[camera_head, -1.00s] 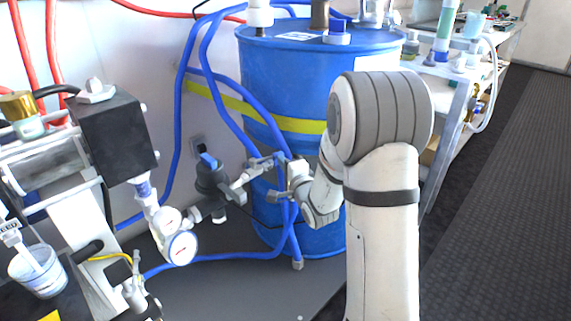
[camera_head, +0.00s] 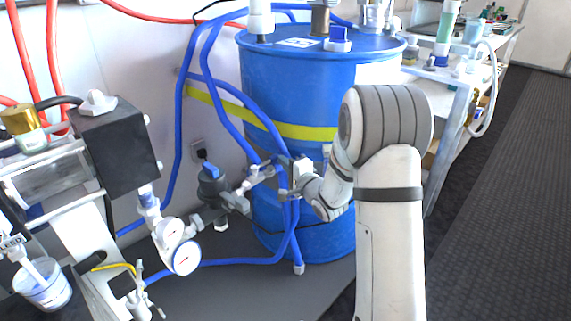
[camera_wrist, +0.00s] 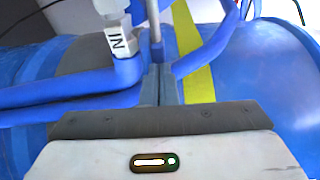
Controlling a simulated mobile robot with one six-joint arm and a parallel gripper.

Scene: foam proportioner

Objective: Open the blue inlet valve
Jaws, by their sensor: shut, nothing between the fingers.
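The inlet valve (camera_head: 211,190) is a dark grey body with a blue handle (camera_head: 210,170) on top, left of the blue drum in the head view. My gripper (camera_head: 262,172) is to the right of it, in front of the drum and blue hoses, apart from the handle. In the wrist view, the narrow grey fingers (camera_wrist: 160,84) are together and hold nothing. A white fitting marked "IN" (camera_wrist: 120,40) is just beyond them to the left, beside blue hoses. I cannot make out the blue handle in the wrist view.
The blue drum (camera_head: 300,90) with a yellow band stands behind my arm. Two pressure gauges (camera_head: 178,246) and a black box (camera_head: 118,150) are at the left. Dark floor (camera_head: 495,200) is clear at the right.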

